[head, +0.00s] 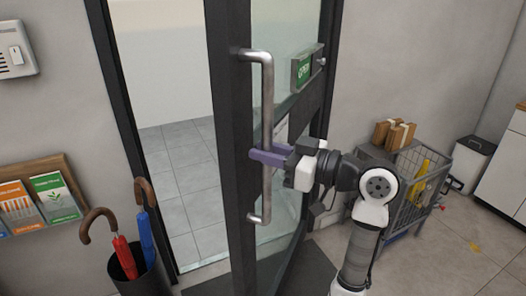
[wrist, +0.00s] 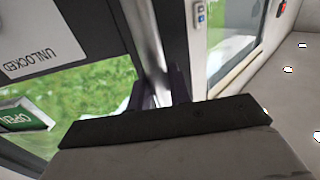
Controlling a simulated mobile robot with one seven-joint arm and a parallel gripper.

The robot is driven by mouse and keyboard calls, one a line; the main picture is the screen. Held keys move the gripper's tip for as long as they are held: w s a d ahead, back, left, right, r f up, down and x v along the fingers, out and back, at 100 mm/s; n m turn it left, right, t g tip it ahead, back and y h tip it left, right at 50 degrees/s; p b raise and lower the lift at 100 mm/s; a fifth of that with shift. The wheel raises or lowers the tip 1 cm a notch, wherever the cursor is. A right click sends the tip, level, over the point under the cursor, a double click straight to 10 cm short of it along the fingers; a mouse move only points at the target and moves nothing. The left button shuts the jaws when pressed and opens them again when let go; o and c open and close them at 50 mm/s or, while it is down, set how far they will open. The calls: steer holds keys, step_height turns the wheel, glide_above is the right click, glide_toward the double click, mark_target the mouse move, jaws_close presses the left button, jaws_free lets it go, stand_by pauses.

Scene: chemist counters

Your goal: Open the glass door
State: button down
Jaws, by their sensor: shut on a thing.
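The glass door (head: 229,150) has a dark frame and stands partly open, with a gap onto a tiled floor at its left. A vertical metal pull handle (head: 267,90) is fixed on the door's near side. My gripper (head: 266,157), with purple fingers, is shut on the handle's bar below its middle. In the wrist view, part of the bar (wrist: 153,50) shows between the fingers; the grip itself is partly hidden by the gripper's body. A green OPEN sign (head: 304,67) is on the door, and an UNLOCKED label (wrist: 35,55) shows in the wrist view.
An umbrella stand (head: 138,278) with red and blue umbrellas stands left of the doorway. A brochure rack (head: 40,165) hangs on the left wall. Floor at lower right is mostly clear.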

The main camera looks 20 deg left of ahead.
steer(key=c, duration=1.3)
jaws_free()
steer(key=shift+c, duration=0.2)
steer(key=s+d+b, duration=0.1)
steer(key=d+b, duration=0.2)
steer(key=d, duration=1)
steer(key=shift+s+d, duration=0.2)
steer(key=shift+d, duration=0.2)
